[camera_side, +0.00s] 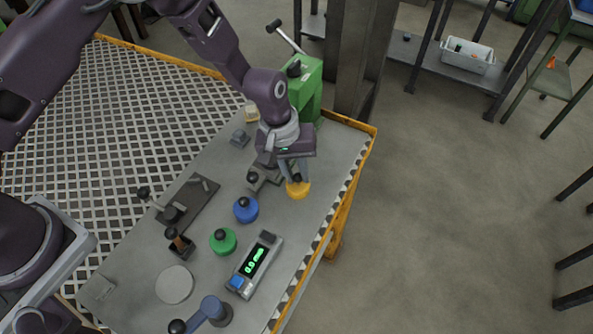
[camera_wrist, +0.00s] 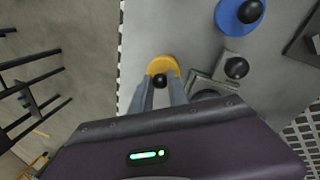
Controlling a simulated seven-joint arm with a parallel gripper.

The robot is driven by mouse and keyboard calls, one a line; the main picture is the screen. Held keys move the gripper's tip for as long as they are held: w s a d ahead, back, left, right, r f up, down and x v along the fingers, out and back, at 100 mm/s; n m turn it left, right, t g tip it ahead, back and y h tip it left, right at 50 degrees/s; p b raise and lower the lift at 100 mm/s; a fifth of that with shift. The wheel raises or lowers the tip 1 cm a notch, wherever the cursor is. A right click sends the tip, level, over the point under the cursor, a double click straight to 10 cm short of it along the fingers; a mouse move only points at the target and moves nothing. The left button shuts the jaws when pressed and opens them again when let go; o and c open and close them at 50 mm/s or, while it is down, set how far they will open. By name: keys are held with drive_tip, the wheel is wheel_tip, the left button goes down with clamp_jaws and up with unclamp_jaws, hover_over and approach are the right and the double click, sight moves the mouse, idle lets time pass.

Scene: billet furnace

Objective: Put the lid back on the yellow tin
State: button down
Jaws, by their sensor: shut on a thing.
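The yellow lid (camera_side: 298,190) is a round yellow piece with a black knob, near the right edge of the bench. My gripper (camera_side: 293,174) is directly above it, with its fingers shut around the knob. In the wrist view the yellow lid (camera_wrist: 162,65) shows between and beyond the fingertips (camera_wrist: 161,82), with the black knob between them. I cannot make out a separate yellow tin body under the lid, so I cannot tell whether the lid is seated on a tin or held just above it.
A blue tin (camera_side: 246,209) and a green tin (camera_side: 223,241), both with black knobs, stand to the left. A digital gauge (camera_side: 257,265) and a pale disc (camera_side: 174,284) lie nearer. A green machine (camera_side: 305,85) stands behind. The bench's yellow edge (camera_side: 349,205) is close on the right.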

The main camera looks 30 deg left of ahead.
drive_tip(key=c, duration=0.7)
unclamp_jaws()
drive_tip(key=shift+r, duration=0.1)
drive_tip(key=shift+r, duration=3.4)
drive_tip(key=shift+c, duration=0.5)
